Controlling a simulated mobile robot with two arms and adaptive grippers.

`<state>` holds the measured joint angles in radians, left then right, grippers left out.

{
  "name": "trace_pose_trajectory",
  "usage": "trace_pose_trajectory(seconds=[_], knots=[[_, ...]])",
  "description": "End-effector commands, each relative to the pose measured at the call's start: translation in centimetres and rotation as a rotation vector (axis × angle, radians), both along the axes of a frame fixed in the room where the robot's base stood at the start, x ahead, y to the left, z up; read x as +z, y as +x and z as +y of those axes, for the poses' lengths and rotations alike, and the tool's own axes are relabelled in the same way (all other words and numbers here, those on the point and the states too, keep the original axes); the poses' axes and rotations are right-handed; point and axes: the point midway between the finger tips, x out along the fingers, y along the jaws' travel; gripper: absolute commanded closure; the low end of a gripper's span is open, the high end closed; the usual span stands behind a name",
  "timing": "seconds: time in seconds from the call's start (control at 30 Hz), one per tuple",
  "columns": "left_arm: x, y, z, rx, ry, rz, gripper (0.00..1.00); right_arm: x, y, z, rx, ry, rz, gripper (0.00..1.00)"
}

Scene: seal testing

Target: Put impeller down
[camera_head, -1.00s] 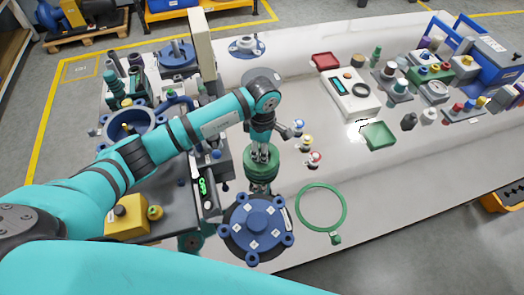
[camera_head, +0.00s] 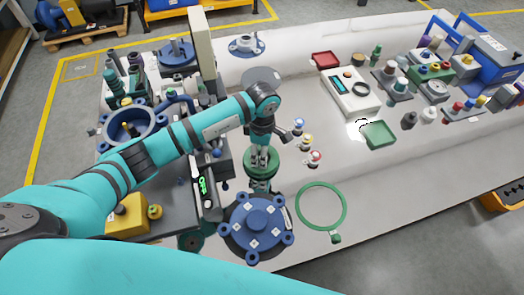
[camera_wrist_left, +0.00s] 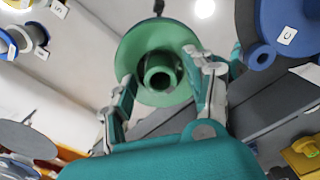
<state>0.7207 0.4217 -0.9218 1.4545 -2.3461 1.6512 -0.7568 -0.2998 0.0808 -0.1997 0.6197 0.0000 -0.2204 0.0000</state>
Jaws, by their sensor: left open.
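The impeller (camera_head: 250,168), a green round disc with a raised hub, is left of the middle of the head view, just above the blue flanged cover. In the left wrist view, its disc and hollow hub (camera_wrist_left: 160,75) face me. My left gripper (camera_head: 261,151) is over the impeller, pointing down. In the left wrist view, its two fingers (camera_wrist_left: 163,76) are spread on either side of the hub, in front of the disc. I cannot tell whether a finger touches it or how the impeller is supported. My right gripper is not in view.
The blue cover (camera_head: 256,228) and a green ring (camera_head: 321,184) lie near the front table edge. Several small coloured-top parts (camera_head: 307,140) stand right of the gripper. A machine with a blue ring (camera_head: 131,122) stands at left. The white table (camera_head: 420,165) is clear at centre right.

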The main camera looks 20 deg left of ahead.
Motion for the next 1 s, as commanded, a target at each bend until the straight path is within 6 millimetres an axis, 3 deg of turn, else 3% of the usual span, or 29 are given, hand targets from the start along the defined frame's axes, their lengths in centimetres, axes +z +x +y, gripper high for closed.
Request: trace_pose_trajectory(seconds=[0.17,0.4,0.6,1.0], knots=[[2.3,0.2,0.0,-0.002,-0.001,-0.006,0.46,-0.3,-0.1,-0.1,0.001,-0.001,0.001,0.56],[7.6,0.2,0.0,-0.002,0.000,-0.007,0.46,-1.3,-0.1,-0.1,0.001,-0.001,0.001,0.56],[10.9,0.2,0.0,0.000,0.000,-0.003,0.46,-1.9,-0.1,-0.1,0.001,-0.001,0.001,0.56],[12.2,0.1,-0.1,0.000,0.000,0.001,0.46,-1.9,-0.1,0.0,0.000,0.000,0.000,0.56]])
